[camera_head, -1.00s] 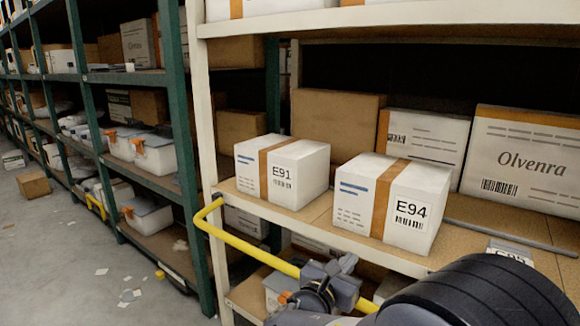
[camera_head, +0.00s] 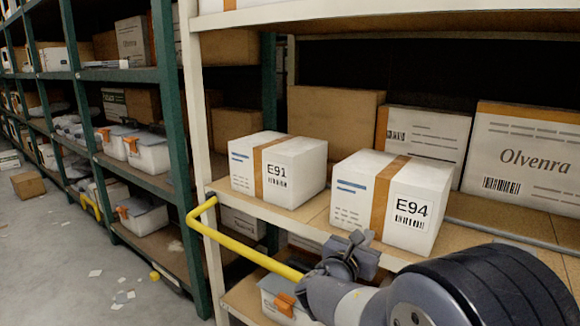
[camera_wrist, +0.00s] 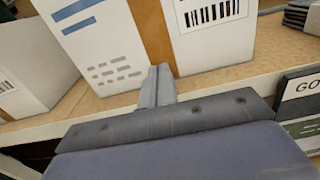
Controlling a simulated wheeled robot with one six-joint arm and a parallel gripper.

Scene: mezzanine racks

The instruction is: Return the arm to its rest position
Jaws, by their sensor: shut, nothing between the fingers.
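My gripper (camera_head: 354,243) is in the lower middle of the head view, in front of the shelf edge and below the box marked E94 (camera_head: 390,203). In the wrist view my gripper (camera_wrist: 158,75) has its fingers together with nothing between them. The E94 box also fills the top of the wrist view (camera_wrist: 105,45), beyond the fingertips. I cannot tell whether the fingertips touch it. My dark arm reaches in from the lower right of the head view.
A box marked E91 (camera_head: 277,170) stands left of E94 on the same shelf (camera_head: 310,215). A yellow rail (camera_head: 236,240) runs along the shelf front. An Olvenra box (camera_head: 525,157) stands behind at right. The aisle floor (camera_head: 60,255) at left has paper scraps and a carton (camera_head: 28,184).

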